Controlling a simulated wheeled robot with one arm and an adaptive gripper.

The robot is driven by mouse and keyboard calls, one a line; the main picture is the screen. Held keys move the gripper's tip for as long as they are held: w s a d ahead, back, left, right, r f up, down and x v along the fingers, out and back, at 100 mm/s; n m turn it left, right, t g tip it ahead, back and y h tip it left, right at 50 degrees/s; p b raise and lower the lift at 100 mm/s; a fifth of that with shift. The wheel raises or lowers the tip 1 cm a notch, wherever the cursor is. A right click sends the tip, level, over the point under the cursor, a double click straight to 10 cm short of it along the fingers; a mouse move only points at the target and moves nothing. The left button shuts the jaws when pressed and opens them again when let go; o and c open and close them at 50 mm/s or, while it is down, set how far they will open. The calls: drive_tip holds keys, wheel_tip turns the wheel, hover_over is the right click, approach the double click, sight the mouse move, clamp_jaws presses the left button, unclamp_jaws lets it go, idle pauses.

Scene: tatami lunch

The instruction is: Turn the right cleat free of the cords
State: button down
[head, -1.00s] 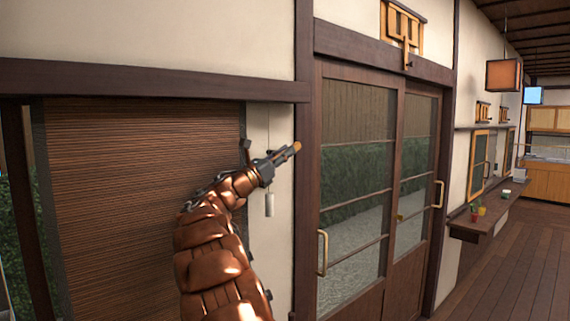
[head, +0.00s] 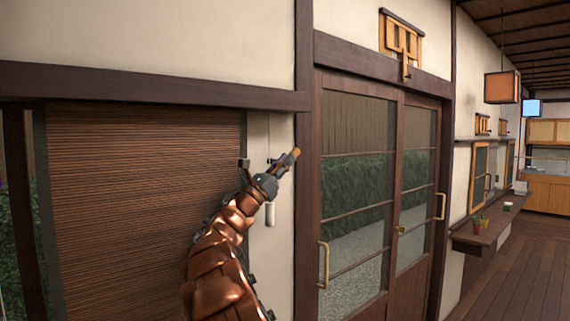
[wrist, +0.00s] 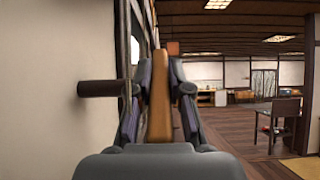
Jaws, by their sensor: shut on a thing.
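My gripper (head: 281,165) is beside the wall strip between the blind and the glass doors, pointing up and right. It is shut on a tan wooden bar, which looks like the right cleat; its tip (head: 296,151) sticks out past the fingers. The wrist view shows the bar (wrist: 160,95) between both fingers, with a dark peg (wrist: 100,88) between the wall and the left finger. A thin cord (head: 268,125) hangs above my gripper, and a pale weight (head: 270,215) hangs below. Whether cord still touches the cleat is hidden.
A brown slatted blind (head: 145,200) covers the window at left. The dark door post (head: 305,200) and glass sliding doors (head: 355,200) stand close on the right. A wall shelf (head: 490,232) with small pots is farther right. The wooden floor (head: 525,265) there is clear.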

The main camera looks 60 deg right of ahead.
drive_tip(key=c, duration=1.1)
unclamp_jaws()
drive_tip(key=v, duration=1.2)
